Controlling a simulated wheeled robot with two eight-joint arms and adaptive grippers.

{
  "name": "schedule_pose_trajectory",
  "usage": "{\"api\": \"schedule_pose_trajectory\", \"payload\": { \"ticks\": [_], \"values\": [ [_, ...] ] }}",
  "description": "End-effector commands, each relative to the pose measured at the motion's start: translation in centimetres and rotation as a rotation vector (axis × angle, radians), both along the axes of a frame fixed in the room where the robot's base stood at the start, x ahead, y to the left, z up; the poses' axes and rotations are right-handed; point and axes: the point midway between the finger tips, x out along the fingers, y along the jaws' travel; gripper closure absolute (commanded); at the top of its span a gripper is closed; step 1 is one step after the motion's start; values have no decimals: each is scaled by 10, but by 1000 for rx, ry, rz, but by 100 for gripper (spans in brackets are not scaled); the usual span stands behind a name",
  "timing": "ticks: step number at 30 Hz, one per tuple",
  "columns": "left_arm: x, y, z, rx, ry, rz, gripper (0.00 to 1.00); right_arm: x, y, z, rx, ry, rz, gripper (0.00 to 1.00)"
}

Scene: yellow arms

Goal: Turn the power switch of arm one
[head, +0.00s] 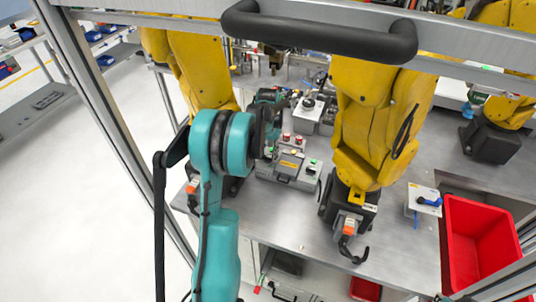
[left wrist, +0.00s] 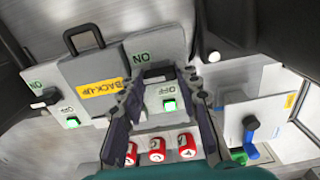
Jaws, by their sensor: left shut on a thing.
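The grey power switch box (head: 284,180) stands on the metal table between two yellow robot arms. In the left wrist view the switch panel (left wrist: 168,120) appears upside down, with ON and OFF labels and a lit green light. My left gripper (head: 268,154) reaches down over the box's left part. In the left wrist view its dark fingers (left wrist: 162,77) straddle the black power switch (left wrist: 155,73) at the ON label and are shut on it. The fingers partly hide the switch, so its exact angle is unclear. My right gripper is in neither view.
A second black switch (left wrist: 48,97) and a yellow BACK-UP label (left wrist: 101,88) sit beside it. Red buttons (left wrist: 157,149) are close to the fingers. Yellow arms (head: 375,120) and (head: 195,70) flank the box. A red bin (head: 480,235) is at right.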

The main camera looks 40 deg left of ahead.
Motion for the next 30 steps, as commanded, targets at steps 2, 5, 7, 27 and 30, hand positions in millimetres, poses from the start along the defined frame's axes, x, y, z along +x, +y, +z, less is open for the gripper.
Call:
{"api": "schedule_pose_trajectory", "payload": {
  "ticks": [2,5,7,27,30],
  "values": [
    [0,0,0,0,-1,-3,96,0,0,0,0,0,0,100],
    [0,0,0,0,-1,-2,96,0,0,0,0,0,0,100],
    [0,0,0,0,-1,-2,96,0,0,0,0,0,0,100],
    [0,0,25,0,0,-1,47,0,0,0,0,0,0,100],
    [0,0,47,0,0,-1,47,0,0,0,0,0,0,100]
  ]
}}
